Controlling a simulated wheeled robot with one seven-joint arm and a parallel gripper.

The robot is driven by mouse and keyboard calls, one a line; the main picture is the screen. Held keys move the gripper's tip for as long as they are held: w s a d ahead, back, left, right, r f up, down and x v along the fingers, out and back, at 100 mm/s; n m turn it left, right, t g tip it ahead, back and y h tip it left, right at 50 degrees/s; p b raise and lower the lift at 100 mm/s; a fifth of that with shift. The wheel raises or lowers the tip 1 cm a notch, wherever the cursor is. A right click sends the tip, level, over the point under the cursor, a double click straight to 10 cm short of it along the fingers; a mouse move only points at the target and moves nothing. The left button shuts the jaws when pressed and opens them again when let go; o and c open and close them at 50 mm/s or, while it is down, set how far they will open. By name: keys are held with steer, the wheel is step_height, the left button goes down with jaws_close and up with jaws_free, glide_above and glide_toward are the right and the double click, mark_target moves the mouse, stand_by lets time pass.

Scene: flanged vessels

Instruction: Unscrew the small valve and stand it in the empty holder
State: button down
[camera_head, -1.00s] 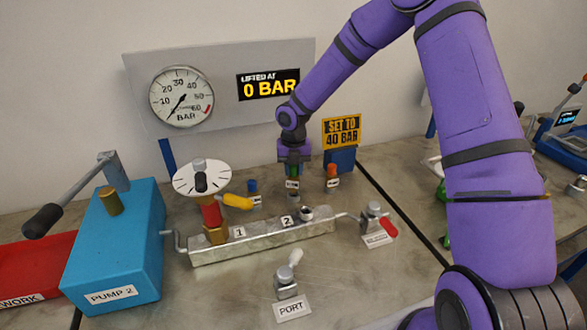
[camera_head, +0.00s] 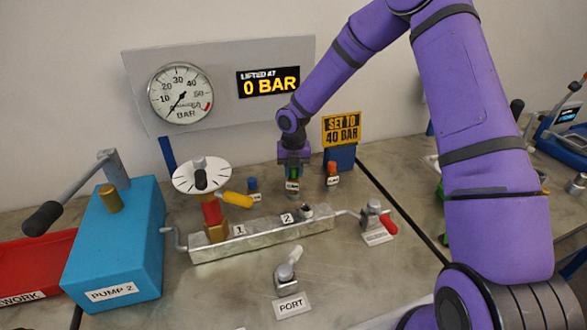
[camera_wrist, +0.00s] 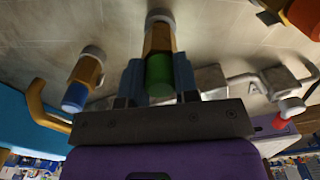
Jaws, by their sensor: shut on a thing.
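My gripper (camera_head: 292,168) is shut on a small valve with a green cap (camera_head: 292,180), behind the metal block. In the wrist view my gripper's jaws (camera_wrist: 158,82) sit on both sides of the green cap (camera_wrist: 159,75). Below the cap is a brass body (camera_wrist: 159,38) with a pale grey ring at its far end. The valve looks upright, at a spot between a blue-capped valve (camera_head: 252,184) and an orange-capped valve (camera_head: 332,168). I cannot tell whether it is fully seated in its holder. The block's port 2 (camera_head: 307,211) shows an open dark top.
The metal block (camera_head: 265,238) carries a dial-topped valve (camera_head: 203,178) with a yellow handle at port 1. A blue pump (camera_head: 115,245) stands left. A red-handled valve (camera_head: 376,218) is right and a PORT fitting (camera_head: 287,275) in front. The display (camera_head: 268,83) reads 0 BAR.

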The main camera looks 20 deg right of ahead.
steer(key=shift+f, duration=0.45)
steer(key=c, duration=0.8)
jaws_free()
step_height(320, 180, up, 10)
steer(key=shift+r, duration=0.15)
steer(key=shift+s+r, duration=0.1)
steer(key=shift+r, duration=0.4)
steer(key=s+d+r+m+t+h, duration=0.1)
steer(key=s+d+r+m, duration=0.1)
steer(key=s+r+m, duration=0.75)
steer(key=s+d+r+m+t+h, duration=0.1)
steer(key=s+d+r+m, duration=0.2)
steer(key=s+r+m, duration=0.6)
steer(key=s+r+m+t, duration=0.1)
steer(key=s+r+m, duration=0.1)
steer(key=s+m, duration=0.2)
steer(key=s+d+r+m+t+y, duration=0.1)
steer(key=s+r+m, duration=0.1)
steer(key=s+m, duration=0.3)
steer(key=s+d+r+m+t+y, duration=0.1)
steer(key=s+m, duration=0.4)
steer(key=s, duration=0.5)
steer(key=shift+r+m, duration=0.25)
steer(key=shift+r, duration=0.15)
